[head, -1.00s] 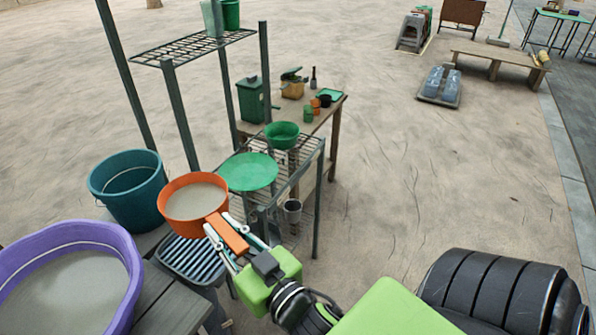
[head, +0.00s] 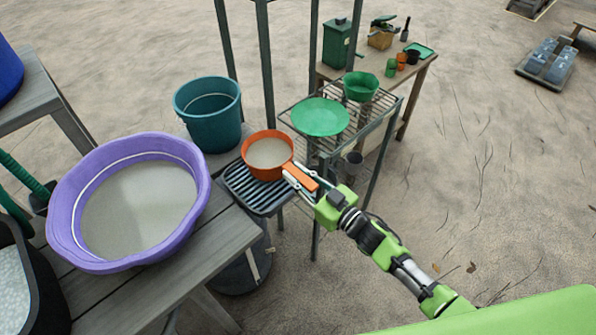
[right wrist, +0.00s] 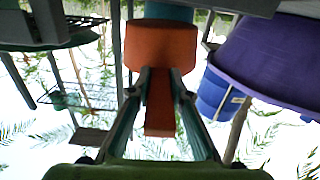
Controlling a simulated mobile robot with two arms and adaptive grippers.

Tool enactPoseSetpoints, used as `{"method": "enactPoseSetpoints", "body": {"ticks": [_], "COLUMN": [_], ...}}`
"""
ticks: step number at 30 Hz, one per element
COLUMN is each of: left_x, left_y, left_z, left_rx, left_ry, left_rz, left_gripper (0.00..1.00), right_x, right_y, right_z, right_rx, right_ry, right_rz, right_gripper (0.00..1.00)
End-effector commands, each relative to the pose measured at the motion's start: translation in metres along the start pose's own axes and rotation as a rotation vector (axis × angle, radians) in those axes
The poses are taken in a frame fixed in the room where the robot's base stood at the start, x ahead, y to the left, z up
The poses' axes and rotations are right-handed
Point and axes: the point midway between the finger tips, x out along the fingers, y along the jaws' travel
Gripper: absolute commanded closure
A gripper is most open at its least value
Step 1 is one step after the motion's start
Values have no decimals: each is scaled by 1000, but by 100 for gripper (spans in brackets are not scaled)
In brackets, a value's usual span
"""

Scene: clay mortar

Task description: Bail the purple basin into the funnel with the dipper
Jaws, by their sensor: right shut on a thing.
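The purple basin (head: 72,215) stands on the grey wooden bench and holds greyish liquid. The orange dipper (head: 268,171) holds similar liquid and looks about level, over the black slatted tray. My right gripper (head: 300,178) is shut on its handle; the right wrist view shows the handle (right wrist: 160,105) between the fingers and the dipper's cup (right wrist: 160,45) beyond. A wide green dish-shaped piece (head: 320,116) and a smaller green bowl-shaped one (head: 361,86) sit on the wire rack, right of the dipper; I cannot tell which is the funnel. My left gripper is not in view.
A teal bucket (head: 209,138) stands behind the dipper, close to the basin. The black slatted tray (head: 262,203) lies below the dipper. Rack posts (head: 266,65) rise behind it. A wooden table (head: 425,66) with pots stands farther back. Open ground lies right.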

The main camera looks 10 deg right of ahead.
Motion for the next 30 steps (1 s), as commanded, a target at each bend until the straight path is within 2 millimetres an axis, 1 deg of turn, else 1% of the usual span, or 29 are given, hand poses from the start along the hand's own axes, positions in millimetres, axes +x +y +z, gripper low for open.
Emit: {"method": "enactPoseSetpoints", "body": {"ticks": [1, 4, 7, 12, 14, 15, 16, 22, 23, 24, 30], "left_x": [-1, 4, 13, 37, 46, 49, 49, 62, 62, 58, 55], "left_y": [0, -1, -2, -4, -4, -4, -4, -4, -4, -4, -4], "left_z": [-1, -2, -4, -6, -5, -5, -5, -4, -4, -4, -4], "left_rx": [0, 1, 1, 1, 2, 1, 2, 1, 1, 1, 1], "left_ry": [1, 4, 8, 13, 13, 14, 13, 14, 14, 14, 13], "left_rz": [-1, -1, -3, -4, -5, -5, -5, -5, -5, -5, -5], "left_gripper": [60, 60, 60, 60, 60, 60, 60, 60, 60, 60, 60], "right_x": [2, 2, 2, 2, 2, 2, 2, 1, 1, 2, 1], "right_y": [3, 7, 13, 29, 35, 36, 34, 29, 28, 22, 5], "right_z": [-2, 2, 5, 10, 10, 7, 2, -14, -17, -21, -28], "right_rx": [-6, -39, -122, -351, -437, -502, -564, -941, -992, -1056, -1341], "right_ry": [7, 7, 7, 6, 7, 8, 8, 4, 4, 3, 1], "right_rz": [-7, -12, -11, -10, -10, -11, -11, -12, -12, -13, -13], "right_gripper": [100, 100, 100, 100, 100, 100, 100, 100, 100, 100, 100]}}
